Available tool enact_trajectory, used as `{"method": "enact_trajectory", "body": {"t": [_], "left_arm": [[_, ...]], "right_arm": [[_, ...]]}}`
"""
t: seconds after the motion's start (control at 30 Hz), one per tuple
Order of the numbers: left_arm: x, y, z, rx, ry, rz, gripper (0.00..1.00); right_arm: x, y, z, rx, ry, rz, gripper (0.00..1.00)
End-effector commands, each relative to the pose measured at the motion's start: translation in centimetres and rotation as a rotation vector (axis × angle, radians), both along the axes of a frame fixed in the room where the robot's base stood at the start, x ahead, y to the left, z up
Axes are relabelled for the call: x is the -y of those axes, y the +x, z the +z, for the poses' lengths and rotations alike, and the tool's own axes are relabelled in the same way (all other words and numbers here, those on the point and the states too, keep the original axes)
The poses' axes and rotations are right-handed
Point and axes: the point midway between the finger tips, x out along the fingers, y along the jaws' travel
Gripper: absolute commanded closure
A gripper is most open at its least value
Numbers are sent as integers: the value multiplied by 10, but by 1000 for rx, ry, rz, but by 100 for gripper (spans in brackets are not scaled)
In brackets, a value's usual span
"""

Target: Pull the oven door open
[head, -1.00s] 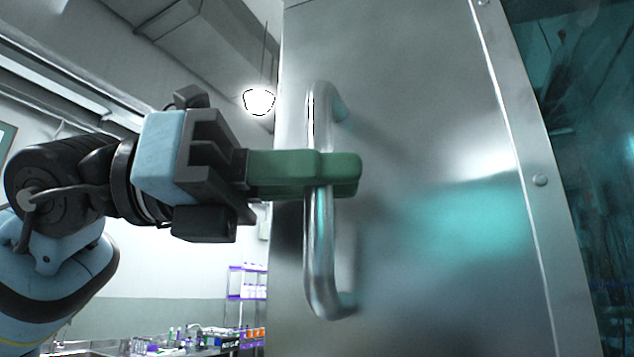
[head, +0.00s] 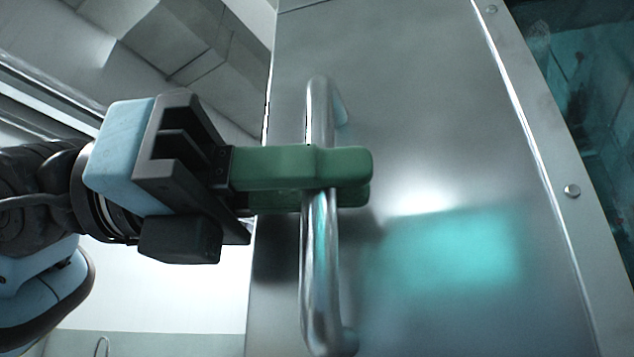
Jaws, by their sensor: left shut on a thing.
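The oven door (head: 430,130) is a large brushed-metal panel filling the middle and right of the head view. A vertical metal bar handle (head: 320,270) is fixed near its left edge. My left gripper (head: 345,175), with green fingers, comes in from the left and is shut around the upper middle of the handle. The far finger is partly hidden behind the near one. My right gripper is not in view. Whether the door stands ajar cannot be told from this view.
A dark teal glass window (head: 590,110) lies at the right, beside a riveted metal strip (head: 572,192). A pale wall (head: 190,300) and ceiling ducts (head: 190,40) show beyond the door's left edge.

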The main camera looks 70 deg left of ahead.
Motion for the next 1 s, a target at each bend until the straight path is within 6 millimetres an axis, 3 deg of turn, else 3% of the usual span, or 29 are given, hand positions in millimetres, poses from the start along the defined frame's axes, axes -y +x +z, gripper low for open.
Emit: {"method": "enact_trajectory", "body": {"t": [0.6,0.63,0.73,1.0], "left_arm": [[3,-2,2,5,-4,-7,100],[3,-1,2,4,-2,-7,78],[3,-1,1,4,-2,-6,65],[3,-1,1,2,-1,-6,63]], "right_arm": [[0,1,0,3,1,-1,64],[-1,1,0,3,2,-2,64],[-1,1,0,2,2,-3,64],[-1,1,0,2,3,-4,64]]}}
